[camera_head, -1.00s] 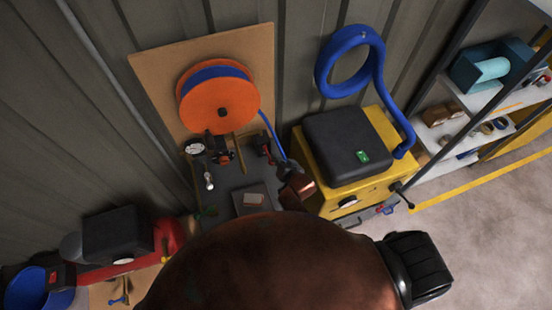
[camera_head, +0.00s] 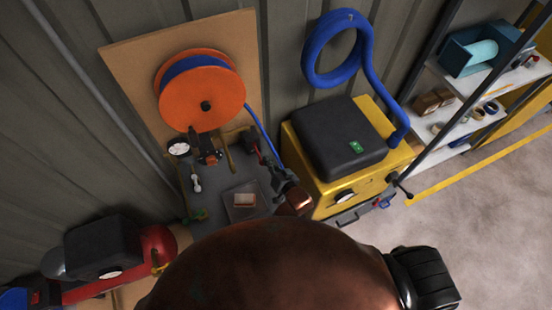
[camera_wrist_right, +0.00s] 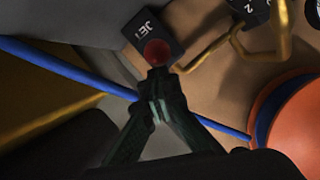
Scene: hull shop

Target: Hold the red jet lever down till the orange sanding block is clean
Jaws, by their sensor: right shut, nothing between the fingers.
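The red jet lever (camera_wrist_right: 157,52) shows as a round red knob on a black block marked JET in the right wrist view. My right gripper (camera_wrist_right: 157,76) is shut and empty, its fingertips right at the lower edge of the knob. I cannot tell whether it presses the lever. In the head view the gripper (camera_head: 272,170) is small and dark, near the bench's back right. The sanding block (camera_head: 244,199) lies in a grey tray (camera_head: 236,213) on the bench; its top looks pale, with orange at the edge. My left gripper is not in view.
An orange reel (camera_head: 202,100) with blue hose hangs on a board behind the bench; the hose runs down past my right gripper. A yellow machine (camera_head: 357,185) with a black top stands to the right. A red tank (camera_head: 158,245) is at lower left.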

